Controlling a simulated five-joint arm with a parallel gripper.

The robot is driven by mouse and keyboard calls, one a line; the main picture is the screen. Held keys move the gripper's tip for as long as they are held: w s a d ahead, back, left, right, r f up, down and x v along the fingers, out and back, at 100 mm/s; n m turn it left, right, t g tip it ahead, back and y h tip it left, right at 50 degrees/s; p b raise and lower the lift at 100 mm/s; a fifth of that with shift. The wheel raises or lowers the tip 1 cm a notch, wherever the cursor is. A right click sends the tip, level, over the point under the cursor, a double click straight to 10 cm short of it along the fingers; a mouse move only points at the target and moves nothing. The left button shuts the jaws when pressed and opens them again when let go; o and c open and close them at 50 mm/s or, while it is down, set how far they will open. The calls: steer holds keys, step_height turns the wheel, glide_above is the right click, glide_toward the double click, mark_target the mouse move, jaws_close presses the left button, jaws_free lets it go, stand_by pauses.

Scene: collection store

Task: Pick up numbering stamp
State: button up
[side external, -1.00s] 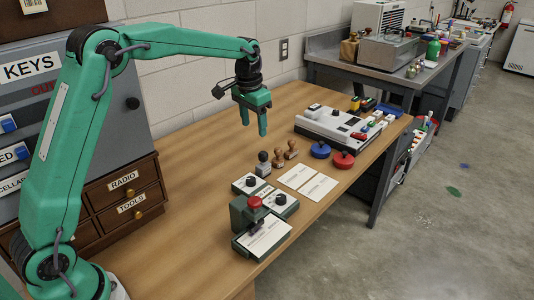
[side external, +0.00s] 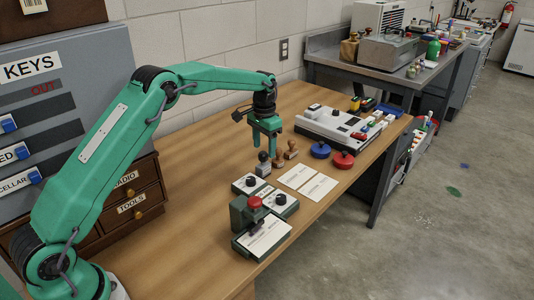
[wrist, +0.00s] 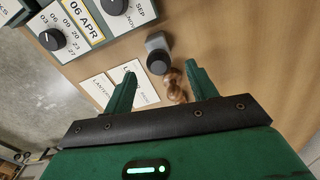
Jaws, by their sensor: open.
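The numbering stamp, which looks to be the small grey block with a round black knob (side external: 263,169), stands upright on the wooden table. My gripper (side external: 266,150) is green, points down and is above the stamps, apart from the table. In the wrist view my gripper (wrist: 158,76) is open with nothing held.
Two dial date boxes (side external: 280,200) and a green press with a red knob (side external: 247,217) stand toward the front. White cards (side external: 317,187) lie to the right. Blue (side external: 320,151) and red (side external: 343,160) round items and a white machine (side external: 330,127) are behind them. The table's left part is clear.

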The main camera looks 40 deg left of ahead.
mark_target(263, 163)
steer(key=shift+s+f, duration=0.15)
steer(key=shift+f, duration=1.6)
steer(key=shift+s+f, duration=0.1)
steer(key=shift+f, duration=1.65)
steer(key=c, duration=1.1)
